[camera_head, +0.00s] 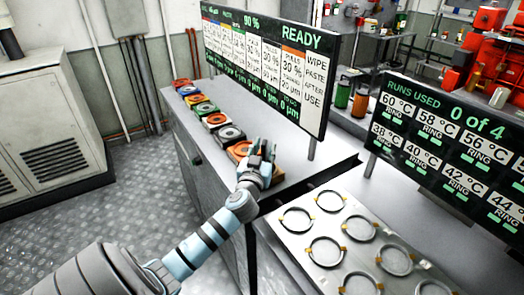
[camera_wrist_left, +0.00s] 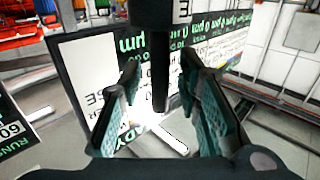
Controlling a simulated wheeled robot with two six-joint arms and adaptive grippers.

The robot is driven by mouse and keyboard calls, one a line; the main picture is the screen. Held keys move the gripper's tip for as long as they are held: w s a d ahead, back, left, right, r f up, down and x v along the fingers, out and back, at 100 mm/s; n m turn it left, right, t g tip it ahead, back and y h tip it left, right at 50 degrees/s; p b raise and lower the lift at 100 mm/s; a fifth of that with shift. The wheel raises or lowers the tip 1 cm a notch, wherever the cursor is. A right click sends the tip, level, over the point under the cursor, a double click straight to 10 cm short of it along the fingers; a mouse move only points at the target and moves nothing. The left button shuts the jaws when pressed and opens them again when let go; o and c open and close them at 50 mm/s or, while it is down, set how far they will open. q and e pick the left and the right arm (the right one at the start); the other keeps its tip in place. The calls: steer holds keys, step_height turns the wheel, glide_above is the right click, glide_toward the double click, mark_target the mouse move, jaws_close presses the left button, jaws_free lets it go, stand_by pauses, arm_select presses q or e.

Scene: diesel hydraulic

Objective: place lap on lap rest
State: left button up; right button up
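My left gripper (camera_head: 264,158) is over the near end of the row of laps or rests on the bench, beside the last orange block (camera_head: 238,151). In the left wrist view my left gripper (camera_wrist_left: 162,75) has its two teal-padded fingers spread apart. A dark round post (camera_wrist_left: 160,90) with a wider labelled dark block at its top end in that view stands between them, with visible gaps on both sides. It may be a lap's handle; I cannot tell. My right gripper is not in view.
The row of coloured blocks (camera_head: 205,109) runs along the bench. A READY board (camera_head: 262,60) stands close behind the gripper. A plate with several rings (camera_head: 326,251) is at front right, below the runs board (camera_head: 450,140). The floor (camera_head: 110,215) at left is clear.

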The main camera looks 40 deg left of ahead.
arm_select(q)
steer(key=v, duration=1.1)
steer(key=shift+s+d, duration=0.2)
steer(key=shift+s, duration=0.1)
steer(key=shift+f, duration=0.1)
